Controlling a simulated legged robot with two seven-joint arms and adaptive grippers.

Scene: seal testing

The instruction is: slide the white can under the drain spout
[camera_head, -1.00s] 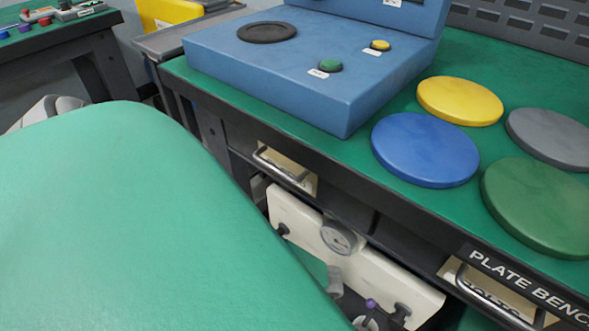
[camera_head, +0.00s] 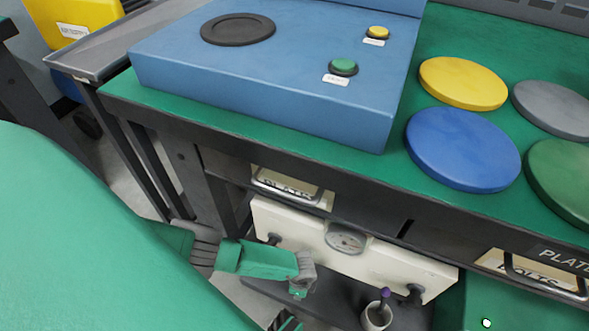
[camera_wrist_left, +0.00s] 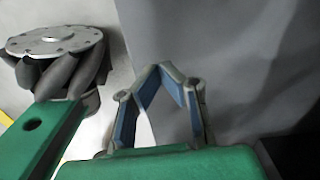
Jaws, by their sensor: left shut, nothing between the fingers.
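A pale, open can (camera_head: 376,316) stands low under the bench at the bottom of the head view, cut by the edge. A dark stem with a purple tip (camera_head: 385,293) shows at its mouth; I cannot tell whether it stands inside or behind. No drain spout can be made out clearly. My left arm reaches in below the bench, left of the can and apart from it. Its fingers are not distinct in the head view. In the left wrist view my left gripper (camera_wrist_left: 158,72) is shut and empty, its blue-padded fingers meeting at the tips. My right gripper is out of view.
A white panel (camera_head: 395,267) with a gauge (camera_head: 345,239) and dark knobs hangs under the bench edge (camera_head: 400,232). Drawer handles jut out above it. A blue tester (camera_head: 270,95) and coloured plates (camera_head: 462,149) lie on top. A grey tray (camera_head: 110,55) is at left.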

